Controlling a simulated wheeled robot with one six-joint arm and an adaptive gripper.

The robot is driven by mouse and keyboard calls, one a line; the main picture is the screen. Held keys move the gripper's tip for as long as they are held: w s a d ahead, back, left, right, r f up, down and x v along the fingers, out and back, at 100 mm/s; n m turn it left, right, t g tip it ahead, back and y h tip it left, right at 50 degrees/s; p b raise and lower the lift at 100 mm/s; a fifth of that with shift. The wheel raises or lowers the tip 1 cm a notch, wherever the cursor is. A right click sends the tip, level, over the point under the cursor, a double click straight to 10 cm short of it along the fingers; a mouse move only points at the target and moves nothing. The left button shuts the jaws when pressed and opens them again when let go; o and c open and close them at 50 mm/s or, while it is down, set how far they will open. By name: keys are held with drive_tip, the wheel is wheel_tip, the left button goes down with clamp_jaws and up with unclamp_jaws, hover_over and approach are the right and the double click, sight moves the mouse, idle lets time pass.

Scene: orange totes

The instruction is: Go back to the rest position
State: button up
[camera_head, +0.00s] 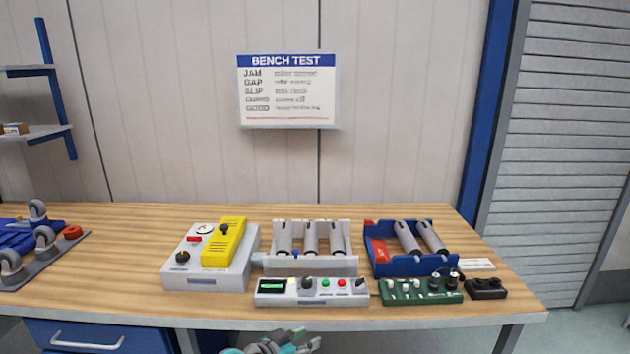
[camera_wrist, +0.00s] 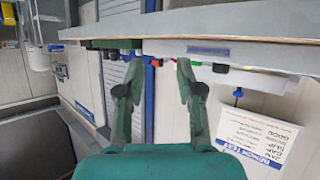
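My gripper (camera_head: 272,344) shows at the bottom edge of the head view, in front of the bench's front edge and lower than the bench top; most of the arm is out of frame. In the wrist view my gripper (camera_wrist: 157,72) has its two fingers spread apart with nothing between them. It is open and empty. The wrist picture is turned over, with the bench edge (camera_wrist: 250,48) along the top and the sign (camera_wrist: 258,138) upside down at lower right.
The wooden bench (camera_head: 130,270) carries a grey box with a yellow unit (camera_head: 222,243), a white roller rack (camera_head: 318,265), a blue roller tray (camera_head: 385,268), a grey control panel (camera_head: 310,299) and a green board (camera_head: 420,297). Blue caster parts (camera_head: 40,235) lie left. A drawer (camera_head: 100,337) is below.

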drive_tip(key=s+d+f+n+y, duration=0.25)
drive_tip(key=s+d+f, duration=0.25)
drive_tip(key=f, duration=0.3)
drive_tip(key=s+d+f+n+y, duration=0.1)
drive_tip(key=s+d+f+n, duration=0.3)
drive_tip(key=f, duration=0.5)
drive_tip(key=s+d+f+n+t+y, duration=0.1)
drive_tip(key=s+d+f+y, duration=0.2)
drive_tip(key=s, duration=0.5)
drive_tip(key=s+d+f+y, duration=0.1)
drive_tip(key=s+d+f, duration=0.25)
drive_tip(key=s, duration=0.45)
drive_tip(key=s+d+r+t+y, duration=0.1)
drive_tip(key=s+d+r, duration=0.15)
drive_tip(key=s, duration=0.55)
drive_tip(key=s+d+r+y, duration=0.1)
drive_tip(key=s+r, duration=0.2)
drive_tip(key=s, duration=0.5)
drive_tip(key=s+d+r+t, duration=0.2)
drive_tip(key=s+r, duration=1)
drive_tip(key=r, duration=0.3)
drive_tip(key=shift+s+r+t+h, duration=0.3)
drive_tip(key=shift+r+t+h, duration=0.1)
drive_tip(key=shift+h, duration=0.05)
